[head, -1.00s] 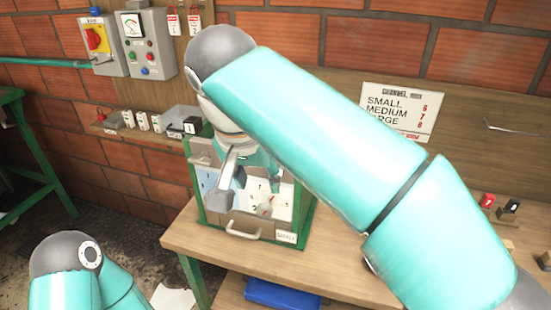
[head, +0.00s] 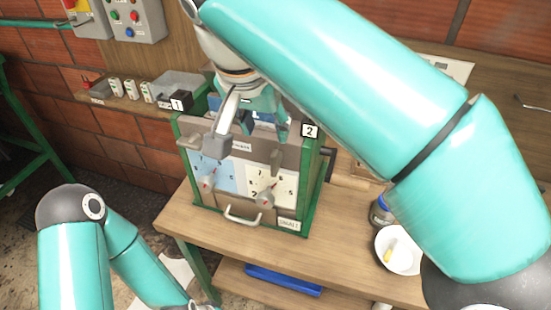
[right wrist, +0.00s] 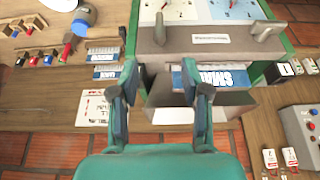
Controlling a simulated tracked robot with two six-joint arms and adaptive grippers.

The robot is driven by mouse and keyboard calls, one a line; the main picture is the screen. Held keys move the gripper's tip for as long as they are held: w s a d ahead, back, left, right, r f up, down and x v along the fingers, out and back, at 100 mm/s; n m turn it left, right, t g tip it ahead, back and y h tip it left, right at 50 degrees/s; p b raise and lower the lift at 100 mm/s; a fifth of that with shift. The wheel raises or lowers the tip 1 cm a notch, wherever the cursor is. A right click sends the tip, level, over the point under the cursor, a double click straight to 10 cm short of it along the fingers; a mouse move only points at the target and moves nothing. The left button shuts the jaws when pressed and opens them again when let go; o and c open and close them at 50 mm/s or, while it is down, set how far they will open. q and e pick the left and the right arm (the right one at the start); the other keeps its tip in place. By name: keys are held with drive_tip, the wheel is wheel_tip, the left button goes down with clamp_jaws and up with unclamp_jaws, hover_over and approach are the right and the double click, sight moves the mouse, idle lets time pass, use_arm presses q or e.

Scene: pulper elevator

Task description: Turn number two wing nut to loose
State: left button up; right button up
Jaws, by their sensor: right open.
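A green-framed box (head: 308,205) with two dials stands on the wooden bench. The number two wing nut (head: 276,160), a grey lever, is on its front above the right dial, near the "2" tag (head: 311,131). It also shows at the top of the right wrist view (right wrist: 160,28). The other wing nut (right wrist: 270,32) is across the name plate from it. My right gripper (head: 268,120) is open and empty over the box top, its fingers (right wrist: 160,76) apart from the number two wing nut. My left arm shows at lower left, but its gripper is not visible.
A shelf with small blocks (head: 130,90) and a control box (head: 130,18) are on the brick wall. The bench front is clear.

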sight(273, 154)
drive_tip(key=x, duration=1.2)
drive_tip(key=shift+f+b, duration=0.35)
drive_tip(key=shift+r, duration=0.1)
clamp_jaws()
